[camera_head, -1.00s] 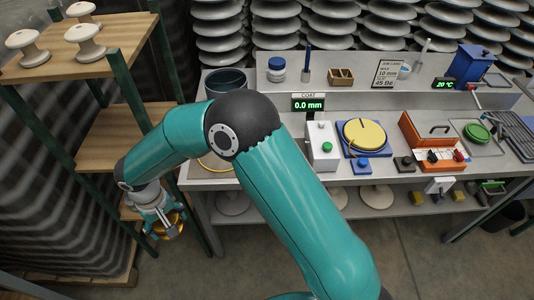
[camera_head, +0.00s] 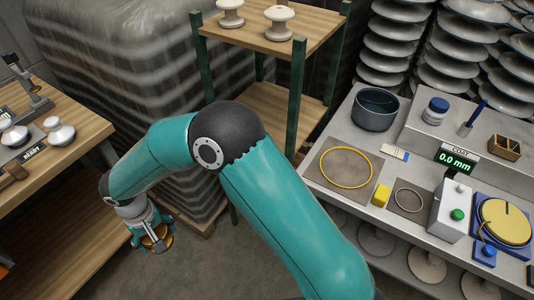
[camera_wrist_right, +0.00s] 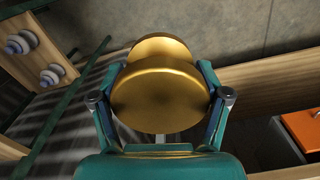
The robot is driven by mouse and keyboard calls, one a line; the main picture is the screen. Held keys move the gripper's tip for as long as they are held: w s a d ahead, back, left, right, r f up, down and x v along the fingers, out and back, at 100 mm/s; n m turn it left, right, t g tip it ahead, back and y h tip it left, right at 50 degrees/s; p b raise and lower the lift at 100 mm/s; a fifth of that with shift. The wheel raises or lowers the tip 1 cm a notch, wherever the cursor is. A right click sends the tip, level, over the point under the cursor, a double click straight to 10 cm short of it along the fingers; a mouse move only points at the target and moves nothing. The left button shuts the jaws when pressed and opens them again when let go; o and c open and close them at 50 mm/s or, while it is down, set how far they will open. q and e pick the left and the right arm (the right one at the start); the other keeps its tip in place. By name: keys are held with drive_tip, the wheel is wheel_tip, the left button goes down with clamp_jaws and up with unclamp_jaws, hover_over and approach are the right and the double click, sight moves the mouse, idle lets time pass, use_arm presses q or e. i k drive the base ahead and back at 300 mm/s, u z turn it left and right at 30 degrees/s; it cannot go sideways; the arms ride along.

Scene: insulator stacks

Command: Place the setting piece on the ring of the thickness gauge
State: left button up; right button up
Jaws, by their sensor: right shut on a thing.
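My right gripper (camera_head: 150,238) is shut on a brass-coloured piece (camera_wrist_right: 160,95), which has two rounded discs, one behind the other. In the head view, the brass piece hangs low over the floor, between the left bench and the shelf rack. I cannot tell for certain which device is the thickness gauge. A white box with a green button (camera_head: 452,208) stands beside a display reading COAT 0.0 mm (camera_head: 456,160). A yellow ring (camera_head: 346,167) and a smaller grey ring (camera_head: 409,199) lie on mats left of it. My left gripper is out of view.
The left wooden bench (camera_head: 85,130) holds a dark stand (camera_head: 38,95), a READY label and pale insulator pieces (camera_head: 60,132). A wooden rack (camera_head: 270,60) with green posts and a wrapped stack (camera_head: 130,70) stand behind my arm. The floor between is clear.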

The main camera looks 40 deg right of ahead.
sight(408, 199)
drive_tip(key=z, duration=0.2)
drive_tip(key=k, duration=1.15)
drive_tip(key=z, duration=0.95)
drive_tip(key=i, duration=1.4)
drive_tip(key=z, duration=0.35)
